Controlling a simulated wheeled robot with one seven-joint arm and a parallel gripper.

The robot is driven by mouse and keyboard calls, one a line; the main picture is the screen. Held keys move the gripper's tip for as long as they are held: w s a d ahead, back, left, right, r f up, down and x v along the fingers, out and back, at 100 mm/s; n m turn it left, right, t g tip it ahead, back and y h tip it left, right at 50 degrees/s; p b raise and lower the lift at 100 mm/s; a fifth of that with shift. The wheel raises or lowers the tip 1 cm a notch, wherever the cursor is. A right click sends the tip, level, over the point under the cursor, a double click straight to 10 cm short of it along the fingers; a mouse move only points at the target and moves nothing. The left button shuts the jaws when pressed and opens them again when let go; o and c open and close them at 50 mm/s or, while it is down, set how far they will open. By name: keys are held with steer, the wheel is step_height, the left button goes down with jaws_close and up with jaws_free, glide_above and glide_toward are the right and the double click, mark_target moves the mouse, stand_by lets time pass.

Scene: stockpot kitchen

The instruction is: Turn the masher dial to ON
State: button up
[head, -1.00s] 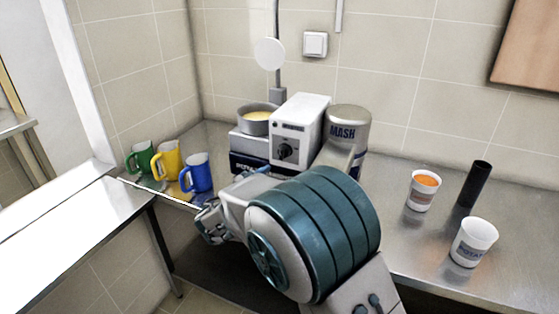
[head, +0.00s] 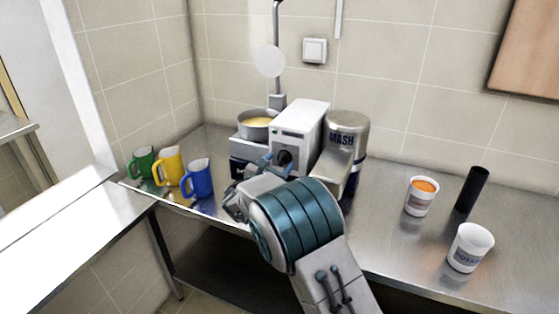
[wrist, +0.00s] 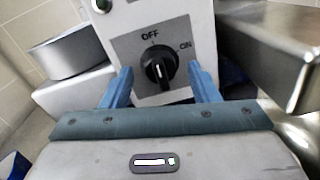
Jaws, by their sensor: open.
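The masher dial (wrist: 160,68) is a black round knob on a grey plate, on the front of a white control box (head: 298,125). In the wrist view its white pointer line is upright, by the OFF label, with ON at upper right. The dial also shows in the head view (head: 285,158). My gripper (wrist: 165,85) is open, with blue fingers on the left and right of the dial. I cannot tell whether either finger touches it. In the head view my gripper is partly hidden by my own wrist.
A pot with yellow contents (head: 256,125) stands left of the box, and a metal MASH canister (head: 347,135) stands right. Green (head: 143,161), yellow (head: 170,166) and blue (head: 198,179) mugs stand at left. Cups (head: 420,195) (head: 468,248) and a black cylinder (head: 471,188) stand at right.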

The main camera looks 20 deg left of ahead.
steer(key=shift+w, duration=0.4)
steer(key=c, duration=1)
